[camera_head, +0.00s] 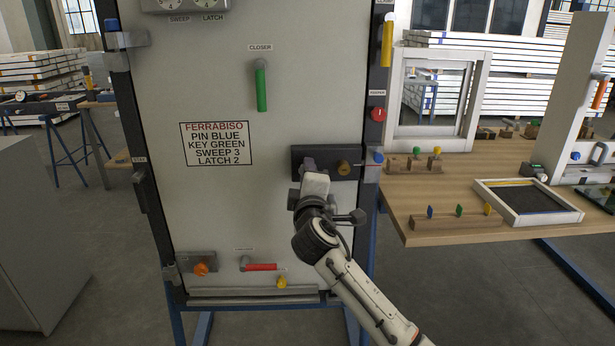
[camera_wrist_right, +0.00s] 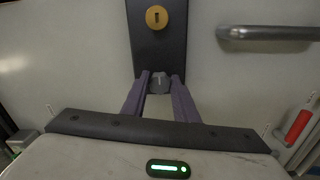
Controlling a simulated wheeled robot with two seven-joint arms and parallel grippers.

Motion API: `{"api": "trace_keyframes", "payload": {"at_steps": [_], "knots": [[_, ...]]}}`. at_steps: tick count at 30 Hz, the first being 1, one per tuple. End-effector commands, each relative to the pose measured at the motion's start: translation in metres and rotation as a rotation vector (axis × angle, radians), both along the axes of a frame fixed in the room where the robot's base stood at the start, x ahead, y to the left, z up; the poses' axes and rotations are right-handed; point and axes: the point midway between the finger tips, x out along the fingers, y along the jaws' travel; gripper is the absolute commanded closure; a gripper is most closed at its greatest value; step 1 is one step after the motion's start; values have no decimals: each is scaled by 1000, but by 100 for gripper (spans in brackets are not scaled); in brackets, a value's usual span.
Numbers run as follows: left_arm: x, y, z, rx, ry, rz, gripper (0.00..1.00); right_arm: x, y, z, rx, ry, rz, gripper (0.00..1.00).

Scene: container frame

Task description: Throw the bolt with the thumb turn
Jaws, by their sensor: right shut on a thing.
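The dark lock plate (camera_head: 326,156) is on the pale door panel (camera_head: 218,215), near its right edge. It also shows in the right wrist view (camera_wrist_right: 160,45). A brass key cylinder (camera_head: 344,168) sits at the plate's right end and shows at the top of the wrist view (camera_wrist_right: 157,17). The small grey thumb turn (camera_wrist_right: 158,82) is between my right gripper's fingertips (camera_wrist_right: 160,84), which are shut on it. In the head view my right gripper (camera_head: 308,168) covers the thumb turn. Whether the bolt is out cannot be told. My left gripper is not in view.
On the panel are a green closer handle (camera_head: 261,88), a sign (camera_head: 216,144), a red lever (camera_head: 262,267) and an orange knob (camera_head: 201,269). A blue-tipped pin (camera_head: 377,157) is at the right frame post. A wooden bench (camera_head: 450,231) stands to the right.

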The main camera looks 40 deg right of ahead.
Motion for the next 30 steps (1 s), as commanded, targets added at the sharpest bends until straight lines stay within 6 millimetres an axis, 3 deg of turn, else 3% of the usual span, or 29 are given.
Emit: {"api": "trace_keyframes", "payload": {"at_steps": [14,15,18,30], "knots": [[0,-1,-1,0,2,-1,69,0,0,0,12,-6,0,96],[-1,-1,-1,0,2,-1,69,0,0,0,12,-6,0,68],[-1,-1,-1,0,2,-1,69,0,0,0,12,-6,0,55],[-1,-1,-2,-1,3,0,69,-8,6,-1,11,-6,2,55]]}}
